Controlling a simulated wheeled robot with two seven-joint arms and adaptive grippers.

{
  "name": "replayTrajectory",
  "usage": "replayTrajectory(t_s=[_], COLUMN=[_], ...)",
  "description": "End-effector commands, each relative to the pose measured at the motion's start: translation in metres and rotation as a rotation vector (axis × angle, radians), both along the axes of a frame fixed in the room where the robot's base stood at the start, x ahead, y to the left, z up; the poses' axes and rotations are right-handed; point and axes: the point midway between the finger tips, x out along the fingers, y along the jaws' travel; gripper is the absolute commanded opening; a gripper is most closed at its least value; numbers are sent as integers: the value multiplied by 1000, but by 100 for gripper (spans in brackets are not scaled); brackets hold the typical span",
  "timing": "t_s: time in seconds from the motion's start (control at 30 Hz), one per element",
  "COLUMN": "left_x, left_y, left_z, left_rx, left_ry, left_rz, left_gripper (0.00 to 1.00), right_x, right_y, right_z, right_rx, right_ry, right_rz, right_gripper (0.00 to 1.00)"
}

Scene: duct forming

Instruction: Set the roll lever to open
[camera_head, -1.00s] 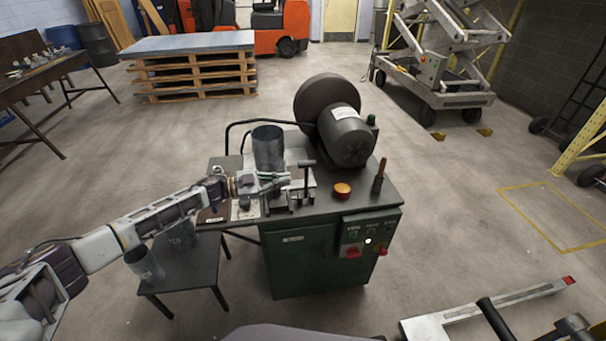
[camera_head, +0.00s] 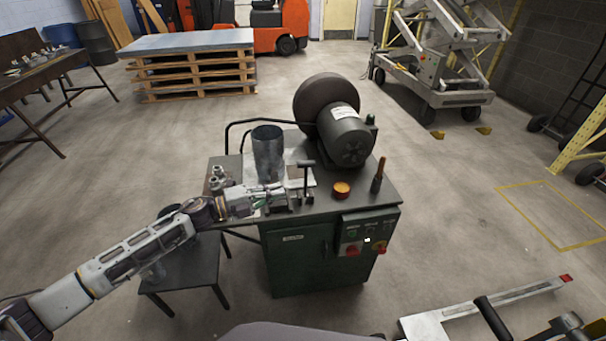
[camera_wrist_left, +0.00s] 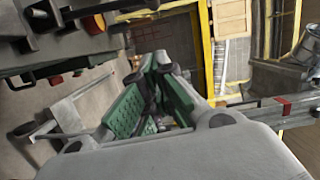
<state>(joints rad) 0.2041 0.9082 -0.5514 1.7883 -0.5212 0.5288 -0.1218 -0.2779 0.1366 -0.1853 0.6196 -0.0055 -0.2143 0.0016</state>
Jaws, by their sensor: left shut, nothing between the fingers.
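A forming machine with a dark green cabinet (camera_head: 312,262) stands in the middle of the head view. A dark T-shaped lever (camera_head: 306,178) stands upright near the front left of its top. A second lever with an orange-brown handle (camera_head: 378,174) stands upright at the right; no label shows which one is the roll lever. My left gripper (camera_head: 280,197) is just left of the T-shaped lever, low over the machine top; whether they touch cannot be told. Its green-padded fingers (camera_wrist_left: 160,72) close together at the tips in the left wrist view, empty. My right gripper is not in view.
A metal cylinder (camera_head: 268,152) stands on the machine behind my gripper. An orange dome (camera_head: 342,190) sits between the two levers, and a big motor (camera_head: 345,136) is behind. A small dark table (camera_head: 203,278) is under my left arm. Open floor lies to the right.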

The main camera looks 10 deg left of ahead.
Motion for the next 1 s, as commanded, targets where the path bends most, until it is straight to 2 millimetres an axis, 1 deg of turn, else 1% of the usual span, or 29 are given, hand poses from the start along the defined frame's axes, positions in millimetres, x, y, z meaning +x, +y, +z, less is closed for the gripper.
replayTrajectory(t_s=[0.2,0.63,0.87,1.0], left_x=[-5,-4,0,5], left_y=[2,2,-5,-13], left_z=[3,3,4,4], left_rx=[47,48,46,46], left_ry=[-73,-75,-75,-75], left_rz=[17,17,18,17], left_gripper=[0,0,0,0], right_x=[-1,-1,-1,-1], right_y=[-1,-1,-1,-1], right_z=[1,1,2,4], right_rx=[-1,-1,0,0], right_ry=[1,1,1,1], right_rz=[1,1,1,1], right_gripper=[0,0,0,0])
